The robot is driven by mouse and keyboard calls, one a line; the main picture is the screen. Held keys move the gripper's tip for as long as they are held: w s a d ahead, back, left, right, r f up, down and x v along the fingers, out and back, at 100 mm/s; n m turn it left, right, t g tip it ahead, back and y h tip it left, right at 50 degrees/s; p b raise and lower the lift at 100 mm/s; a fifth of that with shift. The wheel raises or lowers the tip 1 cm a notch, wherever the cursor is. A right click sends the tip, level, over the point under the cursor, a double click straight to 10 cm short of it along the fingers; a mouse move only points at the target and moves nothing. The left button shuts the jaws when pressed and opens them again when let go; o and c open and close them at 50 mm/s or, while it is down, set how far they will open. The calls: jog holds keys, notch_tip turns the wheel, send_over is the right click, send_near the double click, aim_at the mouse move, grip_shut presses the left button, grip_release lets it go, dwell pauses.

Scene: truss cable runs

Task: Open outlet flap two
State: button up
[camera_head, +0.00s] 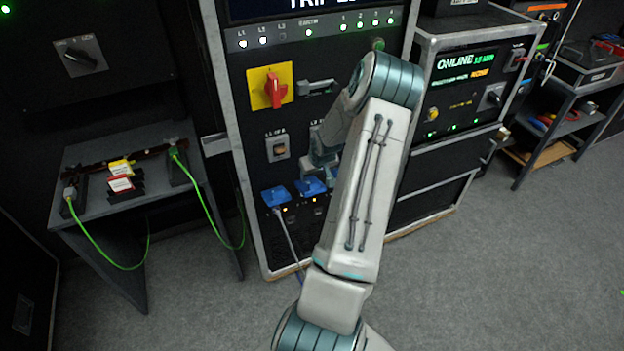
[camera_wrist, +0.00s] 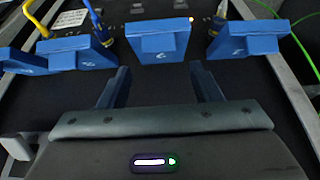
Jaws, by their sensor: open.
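A row of blue outlet flaps runs along the lower part of the black rack. In the head view, the leftmost flap (camera_head: 275,196) has a cable plugged in below it, and the second flap (camera_head: 311,187) is beside it, partly behind my arm. The wrist view appears turned round, so the centre flap (camera_wrist: 158,42) seems to be flap two; its number is not readable. No cable shows at it, and I cannot tell how far it is raised. My gripper (camera_wrist: 161,88) is open and empty, its fingers apart and pointing toward the centre flap, short of it. My arm hides the gripper in the head view.
In the wrist view, a flap with a plugged cable (camera_wrist: 247,43) is to the right, and another flap (camera_wrist: 77,52) is to the left. A red rotary switch (camera_head: 272,89) is above on the rack. A side table (camera_head: 125,205) with green cables stands left.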

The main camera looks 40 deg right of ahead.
jog(key=v, duration=0.9)
jog(key=shift+r, duration=0.3)
jog(key=shift+w+a, duration=0.1)
jog(key=shift+a, duration=0.1)
jog(key=a+r+n+g+h, duration=0.1)
jog(key=a+r, duration=0.5)
jog(key=a, duration=0.4)
jog(key=a+r+n+g, duration=0.1)
jog(key=a+r+n, duration=0.1)
jog(key=a+r, duration=0.7)
jog(key=s+a+r+y, duration=0.1)
jog(key=s+a+r, duration=0.1)
jog(key=s+a, duration=0.5)
jog(key=s+a+r+n+t+y, duration=0.1)
jog(key=s+a+r, duration=0.1)
jog(key=s+a, duration=0.5)
jog(key=shift+s+a+r+t+y, duration=0.3)
jog(key=shift+s+a+r, duration=0.1)
jog(key=shift+a, duration=2.4)
jog(key=shift+c, duration=0.4)
